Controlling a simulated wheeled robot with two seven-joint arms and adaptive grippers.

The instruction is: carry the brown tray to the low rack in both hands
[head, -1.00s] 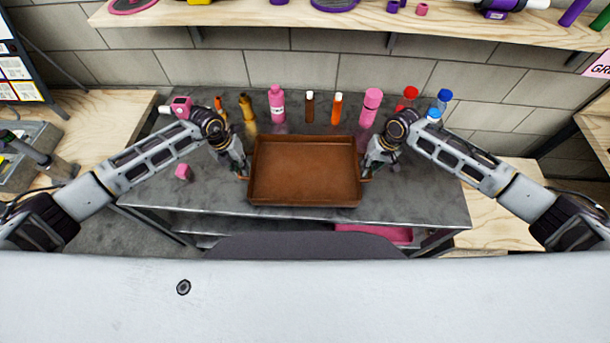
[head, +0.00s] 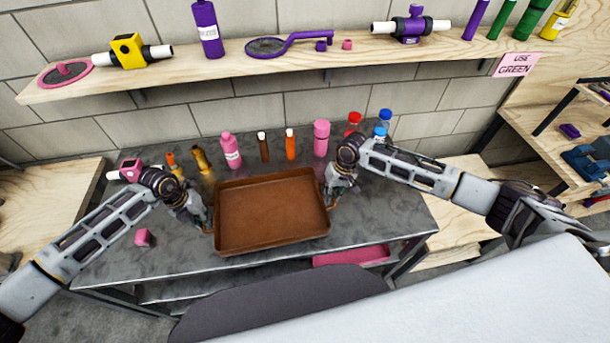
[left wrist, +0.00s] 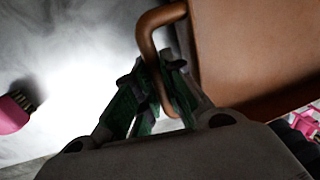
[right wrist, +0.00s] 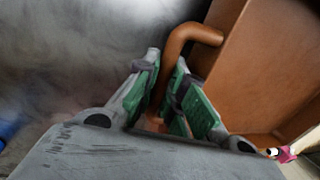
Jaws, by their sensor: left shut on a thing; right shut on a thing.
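The brown tray (head: 272,215) is an empty, shallow rectangular tray with a handle at each end. In the head view it is level or nearly so, over the grey metal table; I cannot tell whether it touches the top. My left gripper (head: 207,228) is shut on the tray's left handle, a bent brown bar that shows between the fingers in the left wrist view (left wrist: 155,90). My right gripper (head: 332,200) is shut on the right handle, which also shows between the fingers in the right wrist view (right wrist: 167,80). I cannot say for sure which shelf is the low rack.
Several bottles and tubes, among them a pink bottle (head: 231,152), line the back of the metal table (head: 400,218). A wooden shelf (head: 290,75) hangs above. Wooden shelving (head: 560,150) stands right. A pink tray (head: 350,256) sits below.

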